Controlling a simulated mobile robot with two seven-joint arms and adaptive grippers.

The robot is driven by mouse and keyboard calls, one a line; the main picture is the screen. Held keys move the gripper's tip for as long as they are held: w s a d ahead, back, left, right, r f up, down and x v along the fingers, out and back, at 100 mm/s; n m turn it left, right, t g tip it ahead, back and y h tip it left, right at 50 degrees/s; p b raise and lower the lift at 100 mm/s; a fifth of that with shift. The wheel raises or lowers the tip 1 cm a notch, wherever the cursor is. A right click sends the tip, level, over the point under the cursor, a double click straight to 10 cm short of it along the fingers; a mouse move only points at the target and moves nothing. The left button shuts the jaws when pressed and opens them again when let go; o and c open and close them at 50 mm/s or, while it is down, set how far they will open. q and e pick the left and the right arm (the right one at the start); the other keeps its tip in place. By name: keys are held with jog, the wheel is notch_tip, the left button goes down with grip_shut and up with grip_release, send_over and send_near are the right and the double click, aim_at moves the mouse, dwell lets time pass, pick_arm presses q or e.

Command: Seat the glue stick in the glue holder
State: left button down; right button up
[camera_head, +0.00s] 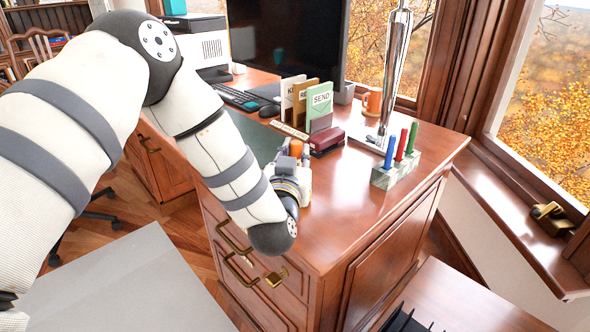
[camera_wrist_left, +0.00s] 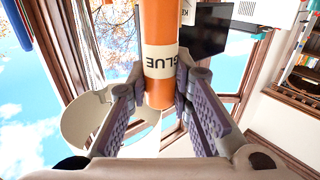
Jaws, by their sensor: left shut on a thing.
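My left gripper (camera_head: 291,163) hangs over the near left part of the desk top. It is shut on the orange glue stick (camera_head: 296,147), whose orange end shows between the fingers. In the left wrist view the glue stick (camera_wrist_left: 160,55) has a cream band reading GLUE, and the purple-grey finger pads of my left gripper (camera_wrist_left: 160,98) press on both sides of it. I cannot pick out the glue holder for certain; the arm and gripper hide part of the desk. My right gripper is not in view.
The wooden desk (camera_head: 368,192) carries a marbled block (camera_head: 397,171) with blue, red and green pens. The front right desk top is clear.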

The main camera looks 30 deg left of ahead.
pick_arm(q)
jog(key=f, duration=0.4)
jog(key=shift+w+a+b, duration=0.15)
jog(key=shift+a+b, duration=0.25)
jog(key=shift+r, duration=0.15)
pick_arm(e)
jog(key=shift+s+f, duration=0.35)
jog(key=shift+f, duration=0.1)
pick_arm(q)
jog(key=shift+f, duration=0.2)
jog(key=c, duration=1.4)
grip_release()
jog(key=shift+c, duration=0.2)
